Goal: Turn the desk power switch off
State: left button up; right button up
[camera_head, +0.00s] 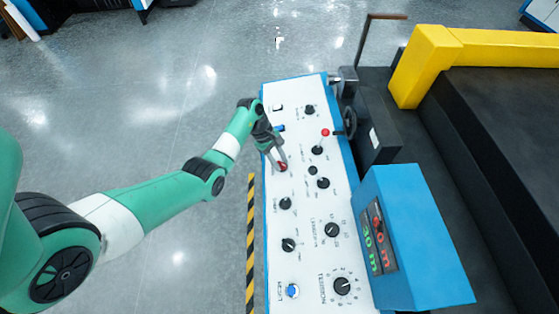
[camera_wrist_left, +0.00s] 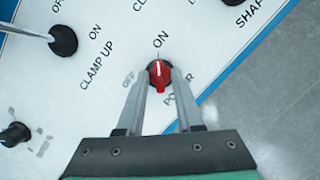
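The red power switch knob (camera_wrist_left: 160,76) is on the white panel, between the words OFF, ON and POWER. Its white pointer line is towards ON. In the head view the knob (camera_head: 282,167) is near the panel's left edge, partly covered by my gripper. My left gripper (camera_wrist_left: 162,72) reaches down to it, with one finger on each side of the knob. The fingertips appear to close against its sides. My left gripper also shows in the head view (camera_head: 280,163). My right gripper is not in view.
A blue display box (camera_head: 425,240) stands at the lower right. A yellow machine frame (camera_head: 432,55) is behind. Open floor lies to the left.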

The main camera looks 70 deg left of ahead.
pick_arm(q)
grip_shut()
jog(key=shift+r, duration=0.1)
jog(key=n+p, duration=0.1)
jog(key=p, duration=0.1)
jog(key=shift+r+n+t+p, duration=0.15)
jog(key=shift+n+t+p, duration=0.15)
jog(key=shift+p, duration=0.05)
jog(key=n+p, duration=0.3)
jog(key=n+t+y+p, duration=0.1)
jog(key=n+p, duration=0.3)
jog(key=shift+s+d+y+p, duration=0.15)
jog(key=shift+d+y+p, duration=0.05)
jog(key=shift+y+p, duration=0.1)
jog(key=n+y+p, duration=0.1)
jog(key=n+p, duration=0.3)
jog(key=n, duration=0.1)
jog(key=shift+d+n, duration=0.15)
jog(key=shift+n, duration=0.25)
jog(key=n+y+p, duration=0.1)
jog(key=n+p, duration=0.1)
jog(key=n, duration=0.1)
jog(key=shift+p, duration=0.35)
jog(key=shift+f+n+y, duration=0.2)
jog(key=shift+n+y, duration=0.1)
jog(key=shift+n, duration=0.2)
jog(key=shift+f, duration=0.1)
